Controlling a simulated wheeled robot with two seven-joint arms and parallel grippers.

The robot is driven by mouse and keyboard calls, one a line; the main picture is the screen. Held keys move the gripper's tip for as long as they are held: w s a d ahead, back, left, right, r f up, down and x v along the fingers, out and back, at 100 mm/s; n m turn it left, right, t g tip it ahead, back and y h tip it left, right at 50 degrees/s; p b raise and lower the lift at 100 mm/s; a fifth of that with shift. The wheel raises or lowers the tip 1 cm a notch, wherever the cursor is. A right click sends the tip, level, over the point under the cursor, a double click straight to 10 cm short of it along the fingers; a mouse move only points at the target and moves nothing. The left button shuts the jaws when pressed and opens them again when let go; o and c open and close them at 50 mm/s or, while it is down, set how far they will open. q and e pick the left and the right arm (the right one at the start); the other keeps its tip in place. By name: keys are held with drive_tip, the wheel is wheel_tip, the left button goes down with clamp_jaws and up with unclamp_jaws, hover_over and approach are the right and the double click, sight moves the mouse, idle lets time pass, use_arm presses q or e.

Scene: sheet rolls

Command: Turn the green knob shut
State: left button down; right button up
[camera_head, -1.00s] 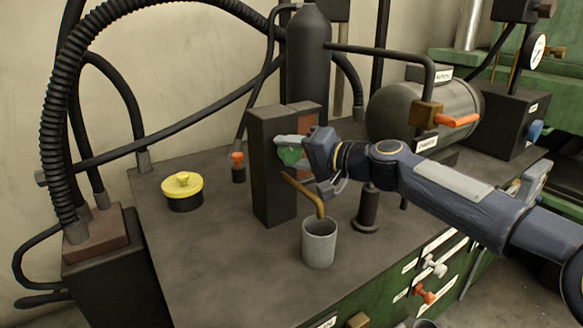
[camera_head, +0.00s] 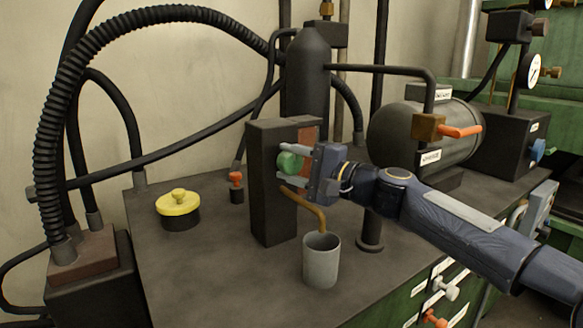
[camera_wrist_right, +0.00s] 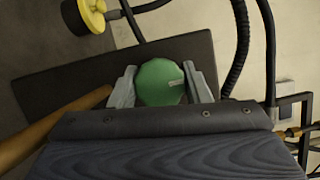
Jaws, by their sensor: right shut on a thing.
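The green knob (camera_head: 289,163) is on the side of a dark upright block (camera_head: 271,205), above a brass spout (camera_head: 311,205). My right gripper (camera_head: 294,164) has its fingers around the knob and is shut on it. In the right wrist view the round green knob (camera_wrist_right: 160,82) sits between the two grey fingertips (camera_wrist_right: 161,88), with a small pale mark on its face. My left gripper is in neither view.
A grey cup (camera_head: 321,262) stands under the spout. A yellow-lidded pot (camera_head: 178,209) and a small orange-topped fitting (camera_head: 236,187) stand to the left. A horizontal tank (camera_head: 396,137) with an orange lever (camera_head: 461,131) is behind my arm. The bench's front left is clear.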

idle(0.3)
drive_tip(key=o, duration=1)
drive_tip(key=shift+d, duration=0.15)
drive_tip(key=b+v, duration=0.1)
drive_tip(key=v, duration=0.6)
drive_tip(key=shift+s+d, duration=0.2)
drive_tip(key=shift+s, duration=0.05)
